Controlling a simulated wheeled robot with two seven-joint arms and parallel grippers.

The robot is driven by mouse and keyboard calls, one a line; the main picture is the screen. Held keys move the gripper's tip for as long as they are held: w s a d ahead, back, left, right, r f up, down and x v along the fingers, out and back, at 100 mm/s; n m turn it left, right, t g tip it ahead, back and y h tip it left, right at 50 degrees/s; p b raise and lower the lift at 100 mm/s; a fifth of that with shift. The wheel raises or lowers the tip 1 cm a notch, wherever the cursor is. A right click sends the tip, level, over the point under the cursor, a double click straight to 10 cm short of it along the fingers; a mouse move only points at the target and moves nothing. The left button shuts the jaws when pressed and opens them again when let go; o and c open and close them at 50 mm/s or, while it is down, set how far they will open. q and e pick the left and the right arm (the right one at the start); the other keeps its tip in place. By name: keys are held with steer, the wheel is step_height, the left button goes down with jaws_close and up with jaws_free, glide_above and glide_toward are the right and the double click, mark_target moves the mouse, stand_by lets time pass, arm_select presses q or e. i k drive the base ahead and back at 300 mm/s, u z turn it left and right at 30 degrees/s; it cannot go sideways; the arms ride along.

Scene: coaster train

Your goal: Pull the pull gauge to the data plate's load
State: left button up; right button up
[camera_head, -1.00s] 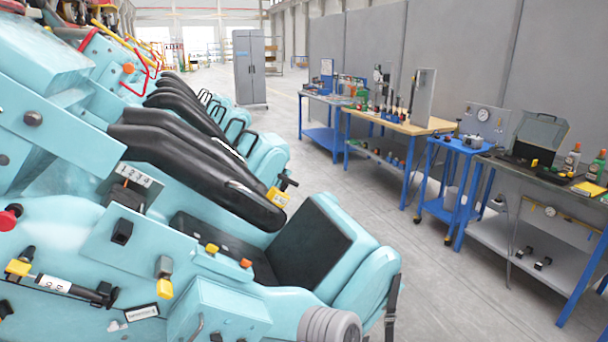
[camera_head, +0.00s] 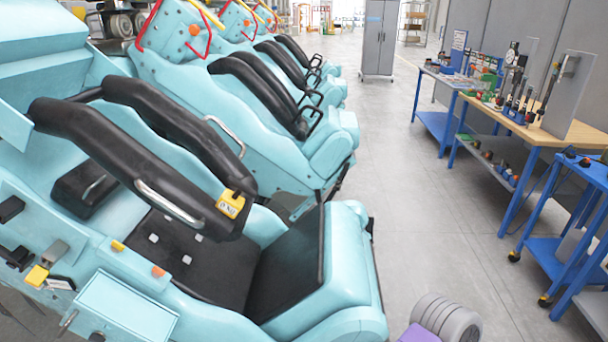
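The nearest teal coaster seat (camera_head: 300,270) fills the lower left, with a black over-seat restraint (camera_head: 150,140) standing above it. A yellow tag with small markings (camera_head: 231,204) sits at the restraint's lower end; its text is too small to read. A small white label (camera_head: 61,283) is on the teal side panel at the lower left, also unreadable. Dark fittings (camera_head: 15,254) stick out at the left edge. I cannot make out a pull gauge or tell which plate is the data plate. Neither of my grippers is in view.
More teal seats (camera_head: 270,80) stand in a row behind. A wooden-topped bench (camera_head: 535,133) with tools and a blue cart (camera_head: 580,205) stand right. A grey cabinet (camera_head: 380,40) is at the back. The grey floor (camera_head: 430,230) between is clear.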

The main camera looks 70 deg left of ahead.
mark_target(231, 203)
steer(key=i, duration=1.1)
steer(key=u, duration=4.2)
